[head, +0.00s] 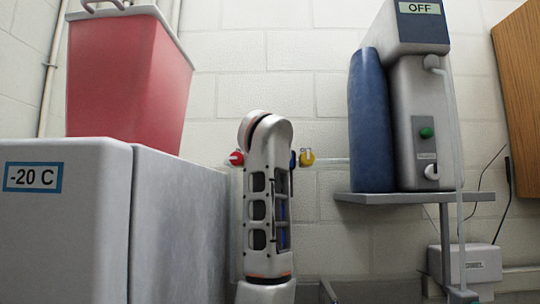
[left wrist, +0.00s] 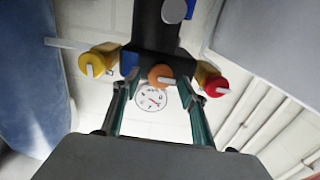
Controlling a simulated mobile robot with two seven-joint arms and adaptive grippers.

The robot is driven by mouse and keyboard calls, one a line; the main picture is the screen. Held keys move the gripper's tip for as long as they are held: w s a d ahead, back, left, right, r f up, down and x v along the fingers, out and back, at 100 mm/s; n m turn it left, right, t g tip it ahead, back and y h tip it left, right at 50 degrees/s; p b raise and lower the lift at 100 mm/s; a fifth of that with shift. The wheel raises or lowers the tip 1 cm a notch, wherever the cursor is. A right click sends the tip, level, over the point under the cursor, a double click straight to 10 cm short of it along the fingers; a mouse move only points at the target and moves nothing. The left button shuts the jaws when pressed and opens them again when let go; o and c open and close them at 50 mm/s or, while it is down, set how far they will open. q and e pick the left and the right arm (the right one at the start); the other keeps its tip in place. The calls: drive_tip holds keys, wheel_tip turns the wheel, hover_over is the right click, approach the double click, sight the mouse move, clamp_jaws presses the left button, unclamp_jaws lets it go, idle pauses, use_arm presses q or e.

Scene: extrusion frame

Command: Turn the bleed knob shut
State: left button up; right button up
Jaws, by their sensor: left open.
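No label shows which one is the bleed knob. My left gripper (left wrist: 158,86) is open, its two fingers reaching to either side of the orange knob. Contact with it cannot be told. In the head view the red knob (head: 236,158) and yellow knob (head: 307,158) show on either side of my arm. The arm hides the orange knob and the gripper there. My right gripper is in neither view.
A round dial gauge (left wrist: 150,97) sits behind the fingers. A freezer marked -20 C (head: 65,240) with a red bin (head: 125,80) on top stands at left. At right a shelf (head: 405,198) holds a blue cylinder (head: 370,120) and a grey unit (head: 425,100) reading OFF.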

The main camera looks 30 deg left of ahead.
use_arm(q)
drive_tip(key=c, duration=1.1)
drive_tip(key=shift+o, duration=0.2)
